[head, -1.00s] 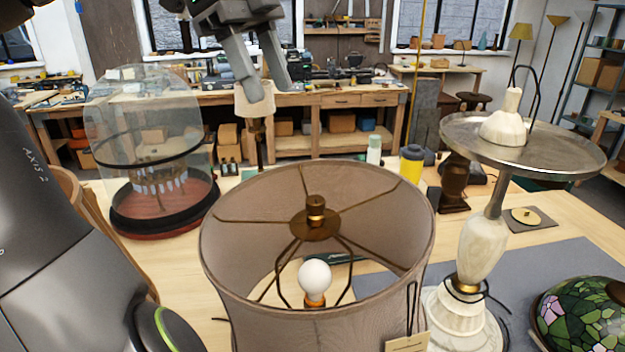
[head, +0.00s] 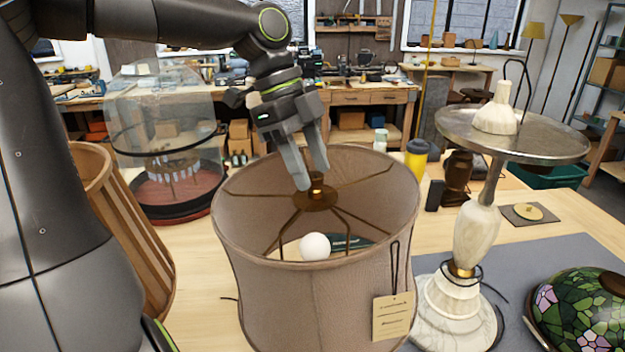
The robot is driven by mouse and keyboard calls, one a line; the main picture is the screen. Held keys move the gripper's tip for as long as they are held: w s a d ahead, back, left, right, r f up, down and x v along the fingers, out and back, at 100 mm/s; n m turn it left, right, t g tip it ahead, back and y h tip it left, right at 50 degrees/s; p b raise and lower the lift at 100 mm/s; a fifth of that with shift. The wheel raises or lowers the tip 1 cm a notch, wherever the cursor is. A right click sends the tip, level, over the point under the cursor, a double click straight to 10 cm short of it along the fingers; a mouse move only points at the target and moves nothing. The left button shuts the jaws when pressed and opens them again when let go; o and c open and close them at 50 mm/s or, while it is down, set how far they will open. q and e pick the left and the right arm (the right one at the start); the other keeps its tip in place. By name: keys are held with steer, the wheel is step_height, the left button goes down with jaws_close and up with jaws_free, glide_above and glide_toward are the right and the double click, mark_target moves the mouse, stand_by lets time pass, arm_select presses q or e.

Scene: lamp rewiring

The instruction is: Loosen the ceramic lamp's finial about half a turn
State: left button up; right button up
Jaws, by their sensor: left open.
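A lamp with a taupe drum shade (head: 300,305) stands in the front middle of the table, its body hidden by the shade. Thin spokes meet at a brass hub inside the shade top, and the small brass finial (head: 317,188) sits on that hub. A white bulb (head: 315,246) shows below it. My left gripper (head: 312,178) points down over the hub with its fingers apart. Its fingertips are at the finial, one to the left and one behind or to the right; I cannot tell whether they touch it. My right gripper is not in view.
A marble-stemmed lamp with a metal tray (head: 460,133) stands right of the shade. A stained-glass shade (head: 580,312) lies front right. A clear dome (head: 160,108) stands back left, near a slatted wooden shade (head: 135,235). A tag (head: 392,315) hangs from the drum shade.

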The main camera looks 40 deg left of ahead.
arm_select(q)
steer(key=shift+x, duration=1.05)
steer(key=shift+c, duration=0.4)
jaws_close()
